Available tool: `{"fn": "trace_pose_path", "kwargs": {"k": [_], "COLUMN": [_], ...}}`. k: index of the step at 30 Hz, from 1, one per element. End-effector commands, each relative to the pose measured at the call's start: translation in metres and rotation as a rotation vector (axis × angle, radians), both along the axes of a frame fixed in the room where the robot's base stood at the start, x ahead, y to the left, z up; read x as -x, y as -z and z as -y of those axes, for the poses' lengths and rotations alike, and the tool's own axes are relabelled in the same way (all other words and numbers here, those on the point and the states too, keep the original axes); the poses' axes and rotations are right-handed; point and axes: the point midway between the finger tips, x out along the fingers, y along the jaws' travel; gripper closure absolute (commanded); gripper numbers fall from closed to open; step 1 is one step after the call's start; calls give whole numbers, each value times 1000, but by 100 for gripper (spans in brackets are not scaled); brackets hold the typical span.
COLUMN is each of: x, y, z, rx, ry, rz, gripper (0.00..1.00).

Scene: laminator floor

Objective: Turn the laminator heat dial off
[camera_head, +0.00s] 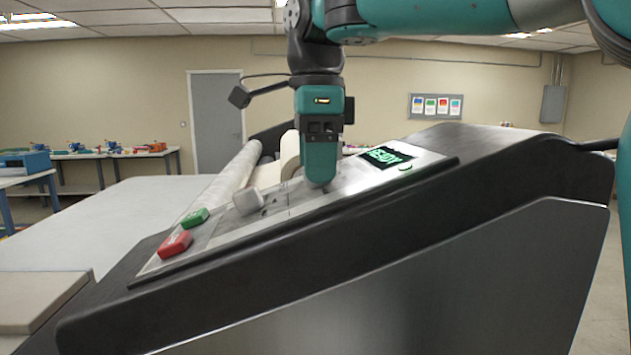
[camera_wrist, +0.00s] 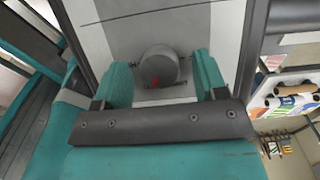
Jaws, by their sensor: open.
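The laminator's sloped control panel (camera_head: 225,232) carries a pale grey knob (camera_head: 248,200), left of my gripper. My gripper (camera_head: 319,184) points down at the panel, right of that knob, with its tips at or very near the surface. In the wrist view a round grey dial (camera_wrist: 160,66) with a red mark on its front sits between my two spread fingers, with gaps on both sides. In the head view my gripper hides this spot, so I cannot tell there whether the dial is touched. The dial labels are not readable.
A red button (camera_head: 175,244) and a green button (camera_head: 195,217) sit at the panel's lower left. A lit display (camera_head: 388,157) reading READY is at the upper right. A white roller (camera_head: 236,172) lies behind the panel. Dark housing (camera_head: 500,165) rises to the right.

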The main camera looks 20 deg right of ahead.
Motion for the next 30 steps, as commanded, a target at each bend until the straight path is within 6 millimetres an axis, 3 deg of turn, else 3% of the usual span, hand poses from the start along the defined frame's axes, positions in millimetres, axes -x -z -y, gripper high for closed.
{"fn": "trace_pose_path", "kwargs": {"k": [7,14,20,22,30], "x": [0,0,0,-2,-2], "y": [0,0,0,1,1], "z": [0,0,0,7,-2], "rx": [0,0,0,1,-14], "ry": [0,-1,-8,75,-134], "rz": [0,0,-2,-6,-45], "gripper": [35,84,84,83,83]}}
